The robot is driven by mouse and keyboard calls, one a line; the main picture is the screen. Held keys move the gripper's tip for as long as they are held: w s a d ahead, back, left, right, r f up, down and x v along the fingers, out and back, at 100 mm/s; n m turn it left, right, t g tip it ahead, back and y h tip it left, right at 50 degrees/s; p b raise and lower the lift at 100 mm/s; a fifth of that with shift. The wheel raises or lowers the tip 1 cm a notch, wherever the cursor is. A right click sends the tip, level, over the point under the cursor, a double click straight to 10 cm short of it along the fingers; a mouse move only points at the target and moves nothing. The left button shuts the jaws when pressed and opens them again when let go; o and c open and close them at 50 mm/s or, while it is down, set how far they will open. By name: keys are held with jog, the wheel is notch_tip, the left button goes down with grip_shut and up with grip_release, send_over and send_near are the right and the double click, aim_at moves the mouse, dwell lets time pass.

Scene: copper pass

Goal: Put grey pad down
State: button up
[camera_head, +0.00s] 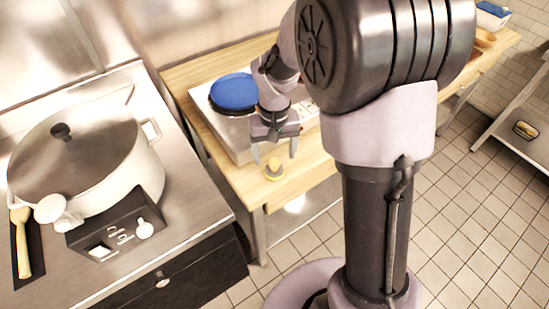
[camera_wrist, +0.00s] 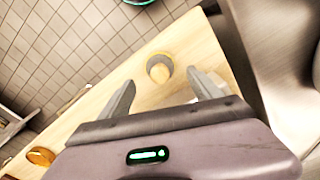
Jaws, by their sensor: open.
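In the wrist view the pad (camera_wrist: 159,68) shows from above, between and just beyond the fingertips. My gripper (camera_head: 275,157) is open and empty, pointing down close over the pad. The two fingers of my gripper (camera_wrist: 161,80) stand apart on either side of it in the wrist view, and I see no contact.
A metal box (camera_head: 203,120) with a blue round top (camera_head: 235,92) stands on the table behind my gripper. A large lidded pot (camera_head: 85,165) and a yellow spoon (camera_head: 21,245) are on the steel counter at left. An orange bowl (camera_wrist: 41,156) lies farther along the table.

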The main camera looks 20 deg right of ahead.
aim_at(275, 161)
jog(key=s+a+r+t+p, duration=0.1)
jog(key=s+r, duration=0.1)
jog(key=r, duration=0.5)
jog(key=s+r+t+p, duration=0.1)
jog(key=s+r, duration=0.1)
jog(key=r, duration=0.5)
jog(key=s+a+r+m+t+y, duration=0.1)
jog(key=s+r+t, duration=0.1)
jog(key=s, duration=0.5)
jog(key=s+a+r+m+t+y, duration=0.1)
jog(key=s+r, duration=0.3)
jog(key=s, duration=0.4)
jog(key=shift+a+m+t, duration=0.4)
jog(key=shift+a+m, duration=0.05)
jog(key=shift+m, duration=0.25)
jog(key=shift+f, duration=0.1)
